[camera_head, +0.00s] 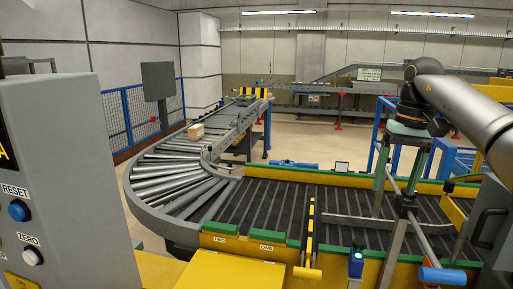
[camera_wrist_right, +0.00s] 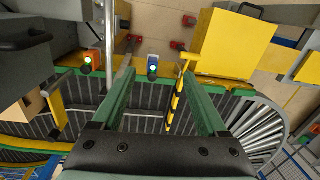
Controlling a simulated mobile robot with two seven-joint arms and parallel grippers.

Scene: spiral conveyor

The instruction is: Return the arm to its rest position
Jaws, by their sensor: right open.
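My right arm (camera_head: 470,105) reaches in from the right edge in the head view. Its right gripper (camera_head: 395,188) points down above the right part of the belt conveyor. Its two green fingers are spread apart with nothing between them. In the right wrist view the same gripper (camera_wrist_right: 158,75) shows both green fingers wide apart and empty. The belt and yellow edge lie beyond the fingers. My left gripper is in neither view.
A cardboard box (camera_head: 196,131) sits on the curved roller conveyor (camera_head: 150,180). A grey control panel (camera_head: 70,180) stands close at left. A yellow-black striped lever (camera_head: 310,225) and a metal post (camera_head: 395,250) stand near the gripper. Another box (camera_wrist_right: 28,106) shows in the wrist view.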

